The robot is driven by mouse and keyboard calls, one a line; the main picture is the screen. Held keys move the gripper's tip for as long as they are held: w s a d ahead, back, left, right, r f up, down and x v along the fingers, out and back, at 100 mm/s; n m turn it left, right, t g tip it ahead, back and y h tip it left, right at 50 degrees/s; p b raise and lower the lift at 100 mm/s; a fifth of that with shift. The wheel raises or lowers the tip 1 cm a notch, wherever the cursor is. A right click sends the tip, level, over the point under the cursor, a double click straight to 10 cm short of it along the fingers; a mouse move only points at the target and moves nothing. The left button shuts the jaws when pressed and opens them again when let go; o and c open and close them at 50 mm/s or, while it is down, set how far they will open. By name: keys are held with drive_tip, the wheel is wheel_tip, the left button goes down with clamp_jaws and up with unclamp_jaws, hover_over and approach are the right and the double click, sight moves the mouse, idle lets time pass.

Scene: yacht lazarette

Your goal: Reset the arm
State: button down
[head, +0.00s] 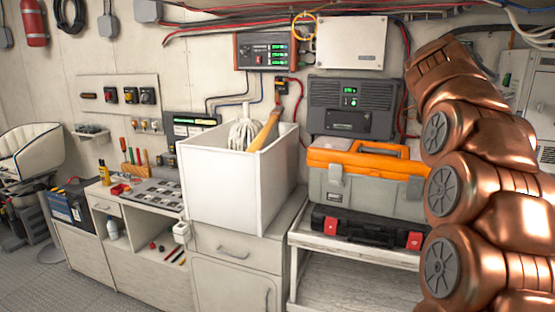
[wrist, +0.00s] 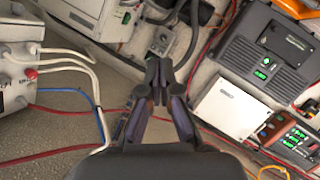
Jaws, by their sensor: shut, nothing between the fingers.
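My gripper (wrist: 158,82) shows in the wrist view with its dark fingertips together and nothing between them. It points at the wall equipment and is apart from the things I can make out there. In the head view my copper-coloured arm rises along the right side, and its gripper end is not visible there. The arm hides part of the right end of the toolbox and the wall behind it.
A white bin (head: 235,190) holding a mop head stands on the cabinet. An orange-lidded toolbox (head: 365,180) sits above a black case (head: 365,228) on the shelf. Wall units (head: 352,106) and hanging cables (wrist: 98,100) crowd the wall. Floor shows at lower left.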

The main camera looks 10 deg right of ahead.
drive_tip(key=s+a+f+n+g+y, duration=0.2)
drive_tip(key=s+a+f+y, duration=0.25)
drive_tip(key=a+f, duration=0.8)
drive_tip(key=s+a+f+n+g+y, duration=0.15)
drive_tip(key=s+a+f+y, duration=0.3)
drive_tip(key=a+f, duration=0.8)
drive_tip(key=s+a+f+g+y, duration=0.1)
drive_tip(key=s+a+f, duration=0.4)
drive_tip(key=s, duration=0.5)
drive_tip(key=s+a+f+n+g+y, duration=0.1)
drive_tip(key=s+a+f+g, duration=0.2)
drive_tip(key=s+a+f, duration=0.3)
drive_tip(key=s+a+f+g+y, duration=0.1)
drive_tip(key=s+a+f, duration=0.4)
drive_tip(key=s, duration=0.9)
wheel_tip(320, 180, down, 3)
drive_tip(key=shift+a+f+g+y, duration=0.15)
drive_tip(key=shift+a+g+y, duration=0.25)
drive_tip(key=shift+g, duration=0.35)
drive_tip(key=shift+n, duration=0.25)
